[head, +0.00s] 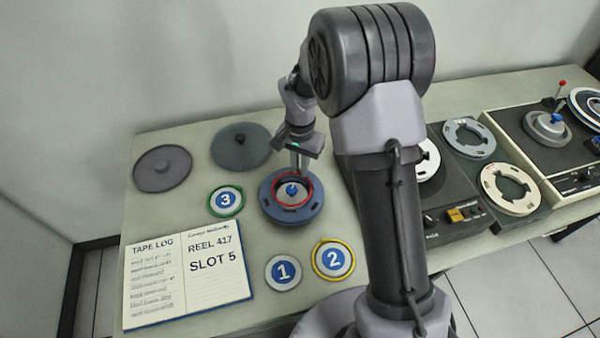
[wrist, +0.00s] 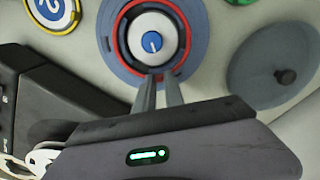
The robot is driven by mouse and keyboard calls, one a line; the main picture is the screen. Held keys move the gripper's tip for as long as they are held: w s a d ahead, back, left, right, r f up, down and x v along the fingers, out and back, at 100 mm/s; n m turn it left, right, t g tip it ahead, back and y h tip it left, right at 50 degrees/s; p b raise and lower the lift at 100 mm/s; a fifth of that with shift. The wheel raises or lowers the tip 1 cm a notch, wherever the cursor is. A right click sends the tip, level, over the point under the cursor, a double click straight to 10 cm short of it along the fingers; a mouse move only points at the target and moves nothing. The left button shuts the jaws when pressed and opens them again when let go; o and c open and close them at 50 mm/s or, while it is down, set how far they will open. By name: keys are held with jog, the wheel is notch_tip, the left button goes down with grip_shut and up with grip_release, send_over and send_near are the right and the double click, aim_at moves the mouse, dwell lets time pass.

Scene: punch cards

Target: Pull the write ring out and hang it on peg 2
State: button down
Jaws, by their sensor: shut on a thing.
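The red write ring (head: 274,191) lies around the hub of the blue reel (head: 268,209) on the table. In the wrist view the ring (wrist: 121,42) circles the white and blue hub (wrist: 151,43). My gripper (head: 298,172) is shut on the ring's far edge and points down. The narrow finger tips also show at the ring's edge in the wrist view (wrist: 160,82). I cannot tell whether the ring is raised from its groove. Peg 2 (head: 334,259) is a blue-numbered disc with a yellow ring around it, at the front right of the reel.
Peg 1 (head: 283,272) is left of peg 2, with no coloured ring. Peg 3 (head: 226,200) has a green ring. Two dark discs (head: 163,169) lie at the back left. A tape log (head: 187,275) lies front left. Tape machines (head: 450,205) stand to the right.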

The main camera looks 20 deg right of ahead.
jog(key=shift+r+p, duration=1.6)
jog(key=shift+r, duration=0.85)
notch_tip(320, 180, up, 7)
jog(key=p, duration=0.5)
jog(key=shift+s, duration=0.1)
